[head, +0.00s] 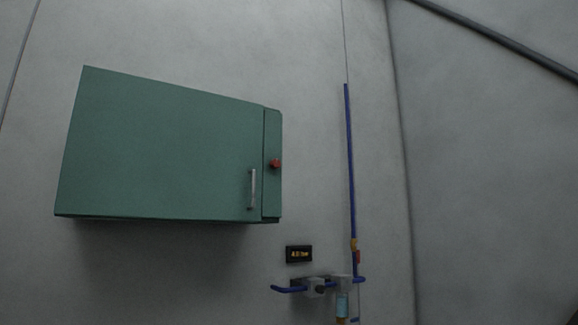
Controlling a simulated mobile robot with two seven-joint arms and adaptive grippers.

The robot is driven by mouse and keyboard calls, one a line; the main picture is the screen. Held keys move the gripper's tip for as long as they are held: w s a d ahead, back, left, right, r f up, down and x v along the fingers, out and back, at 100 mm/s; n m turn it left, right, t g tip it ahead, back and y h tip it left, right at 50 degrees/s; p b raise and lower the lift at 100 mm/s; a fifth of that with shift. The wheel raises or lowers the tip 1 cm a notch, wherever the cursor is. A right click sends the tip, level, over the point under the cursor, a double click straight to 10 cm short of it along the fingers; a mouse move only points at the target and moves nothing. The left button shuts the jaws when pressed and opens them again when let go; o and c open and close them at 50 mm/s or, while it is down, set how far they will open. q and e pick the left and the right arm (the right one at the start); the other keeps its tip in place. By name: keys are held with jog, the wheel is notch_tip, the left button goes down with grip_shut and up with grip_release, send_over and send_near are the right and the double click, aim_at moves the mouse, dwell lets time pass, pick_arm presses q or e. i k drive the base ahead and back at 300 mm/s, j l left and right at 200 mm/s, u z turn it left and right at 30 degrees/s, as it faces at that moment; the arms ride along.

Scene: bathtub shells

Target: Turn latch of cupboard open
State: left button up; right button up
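A green cupboard (165,150) hangs on the grey wall, left of the middle of the head view. Its front looks shut. A small red latch (275,164) sits on the narrow strip at the cupboard's right edge. Which way the latch is turned is too small to tell. A silver vertical handle (252,189) is on the front just left of that strip, lower than the latch. Neither of my grippers shows in the head view.
A blue vertical pipe (350,160) runs down the wall right of the cupboard. A small dark display (299,254) and grey valve fittings (316,288) on blue piping sit below right. A dark pipe (490,38) crosses the top right.

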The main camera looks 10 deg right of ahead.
aim_at(276, 164)
jog(key=i+l, duration=0.15)
jog(key=l, duration=0.2)
jog(key=i+l+u, duration=0.1)
jog(key=l, duration=0.3)
jog(key=i+l, duration=0.15)
jog(key=l, duration=0.25)
jog(key=i+l, duration=0.1)
jog(key=l, duration=0.25)
jog(key=i+l+u, duration=0.1)
jog(key=l, duration=0.3)
